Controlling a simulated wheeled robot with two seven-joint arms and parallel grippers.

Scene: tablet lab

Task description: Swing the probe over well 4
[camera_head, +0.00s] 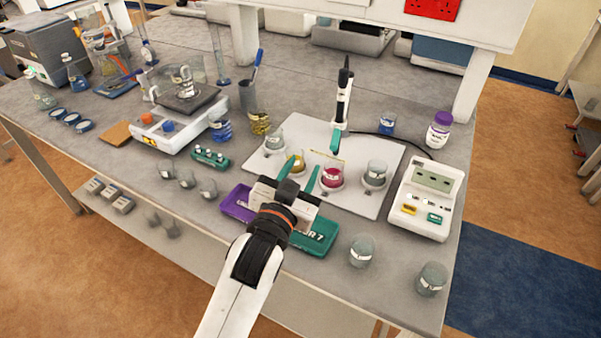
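The probe (342,105) is an upright black and white stick with a teal lower part, at the back of a white board (395,150). Its lower end is behind the red beaker and over none of the beakers that I can tell. Along the board stand a clear beaker (274,138), a yellow one (295,160), a red one (332,176) and a clear one (375,174) at the right. I cannot read their well numbers. My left gripper (301,176) is open and empty, in front of the yellow and red beakers, apart from the probe. My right gripper is out of view.
A white meter (428,200) with a cable stands right of the board. A purple tray (238,203) and a green tray (318,238) lie under and beside my gripper. Loose glass beakers (361,251) stand near the front edge. A purple-capped bottle (439,130) is at the back right.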

